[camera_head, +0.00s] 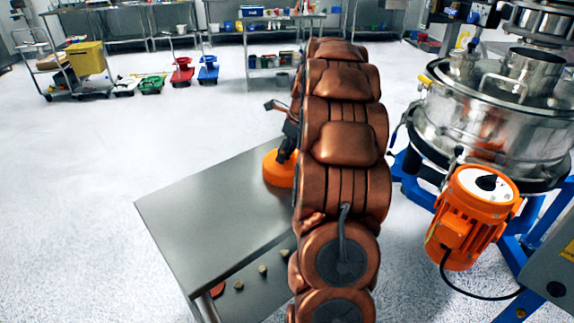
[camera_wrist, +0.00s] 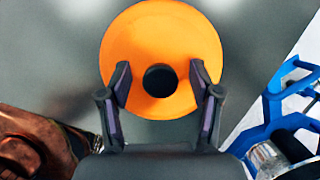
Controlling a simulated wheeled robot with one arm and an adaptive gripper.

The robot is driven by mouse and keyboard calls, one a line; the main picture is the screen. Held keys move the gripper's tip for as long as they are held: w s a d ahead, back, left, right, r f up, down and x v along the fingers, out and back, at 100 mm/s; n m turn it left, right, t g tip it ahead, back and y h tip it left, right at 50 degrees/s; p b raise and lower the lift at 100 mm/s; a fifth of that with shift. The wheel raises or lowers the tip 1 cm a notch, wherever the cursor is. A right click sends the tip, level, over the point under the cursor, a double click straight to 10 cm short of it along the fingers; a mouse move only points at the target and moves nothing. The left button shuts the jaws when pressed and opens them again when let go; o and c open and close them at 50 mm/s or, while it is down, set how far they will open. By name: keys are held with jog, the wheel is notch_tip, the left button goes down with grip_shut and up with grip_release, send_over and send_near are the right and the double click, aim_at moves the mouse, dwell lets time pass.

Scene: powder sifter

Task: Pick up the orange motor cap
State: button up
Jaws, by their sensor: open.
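The orange motor cap (camera_head: 277,168) sits on the metal table (camera_head: 205,215), partly hidden behind my arm in the head view. My gripper (camera_wrist: 160,78) is open, with one finger on each side of the dark spot and both fingertips over the cap's face. Whether the fingers touch the cap I cannot tell. In the head view my gripper (camera_head: 287,145) shows only in part, at the cap.
A steel sifter (camera_head: 490,125) with an orange motor (camera_head: 472,215) on a blue frame (camera_head: 535,215) stands to the right of the table. Small pieces (camera_head: 262,269) lie on a lower level at the table's near side. The table's left part is clear.

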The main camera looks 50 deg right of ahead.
jog(key=shift+c, duration=0.3)
grip_shut()
dwell(0.4)
